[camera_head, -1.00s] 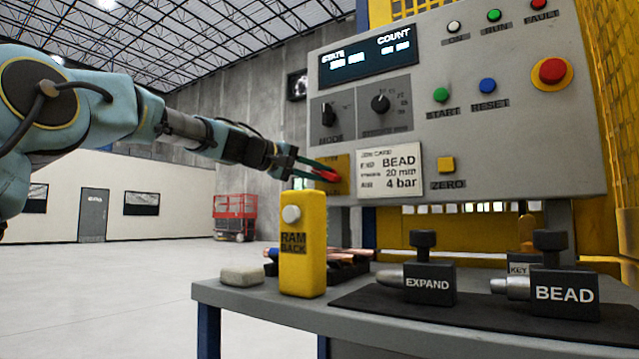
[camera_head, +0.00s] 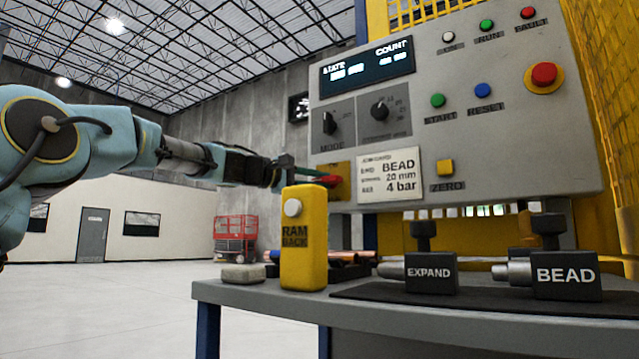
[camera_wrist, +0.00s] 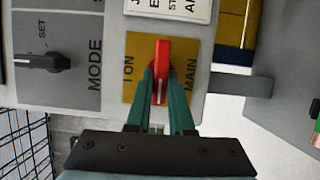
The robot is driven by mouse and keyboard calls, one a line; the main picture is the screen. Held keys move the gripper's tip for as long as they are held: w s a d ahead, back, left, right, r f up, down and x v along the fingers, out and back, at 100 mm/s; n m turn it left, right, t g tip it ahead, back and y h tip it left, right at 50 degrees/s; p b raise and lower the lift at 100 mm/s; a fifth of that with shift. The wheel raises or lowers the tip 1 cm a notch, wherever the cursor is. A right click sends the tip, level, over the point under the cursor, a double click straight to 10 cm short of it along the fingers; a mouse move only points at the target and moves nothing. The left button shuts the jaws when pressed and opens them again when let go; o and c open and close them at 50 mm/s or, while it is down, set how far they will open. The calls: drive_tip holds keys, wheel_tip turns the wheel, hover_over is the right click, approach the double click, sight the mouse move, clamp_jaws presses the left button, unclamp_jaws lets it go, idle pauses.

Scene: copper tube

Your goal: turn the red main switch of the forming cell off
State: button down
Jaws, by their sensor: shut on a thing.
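The main switch has a red handle (camera_wrist: 163,58) on a yellow plate (camera_wrist: 191,49) in the wrist view. The handle stands nearly upright in that picture, between the "I ON" lettering at left and "MAIN" at right. My gripper (camera_wrist: 159,88) has its two teal fingers shut on the handle's lower part, one on each side. In the head view the red handle (camera_head: 331,181) shows at the panel's lower left, and my gripper (camera_head: 312,173) reaches it from the left. The fingers hide part of the plate, and I see no off mark.
The grey control panel (camera_head: 530,145) carries a mode knob (camera_head: 329,123), several buttons and a red stop button (camera_head: 544,74). A yellow "RAM BACK" box (camera_head: 304,262) stands on the bench (camera_head: 400,317) just below my gripper. Expand and bead tools stand at right.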

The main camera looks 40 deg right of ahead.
drive_tip(key=c, duration=0.8)
unclamp_jaws()
drive_tip(key=w+a+b, duration=0.1)
drive_tip(key=a+b, duration=0.1)
drive_tip(key=a, duration=0.8)
drive_tip(key=shift+w+a, duration=0.25)
drive_tip(key=shift+a, duration=0.1)
drive_tip(key=shift+f, duration=0.1)
